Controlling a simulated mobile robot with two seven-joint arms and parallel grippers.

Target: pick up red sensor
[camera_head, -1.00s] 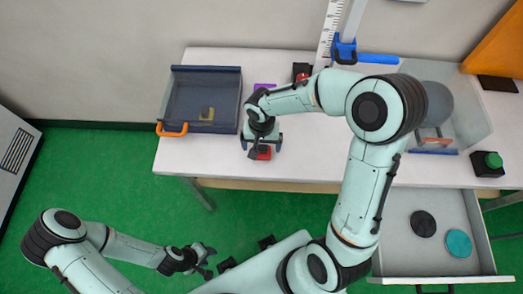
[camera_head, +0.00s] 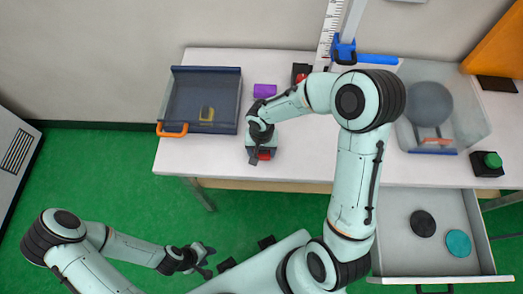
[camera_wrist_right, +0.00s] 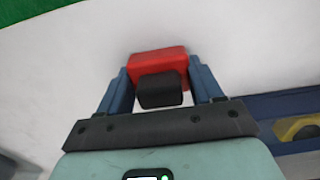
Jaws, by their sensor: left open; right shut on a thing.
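The red sensor (camera_head: 265,154) is a small red block near the front edge of the white table, partly hidden under my right gripper (camera_head: 262,146) in the head view. In the right wrist view the red sensor (camera_wrist_right: 158,64) sits between the two blue fingers of my right gripper (camera_wrist_right: 158,82), with a black part facing the camera. The right gripper is shut on it. I cannot tell whether it is clear of the tabletop. My left gripper (camera_head: 196,259) is open and empty, over the green floor in front of the table.
A dark tray (camera_head: 238,85) with an orange handle and a yellow item (camera_head: 207,113) stands left. A purple block (camera_head: 265,90) lies behind my right gripper. A blue clamp on a ruled post (camera_head: 345,50), a clear bin (camera_head: 470,128), a green button (camera_head: 493,160) and an open drawer (camera_head: 390,215) are right.

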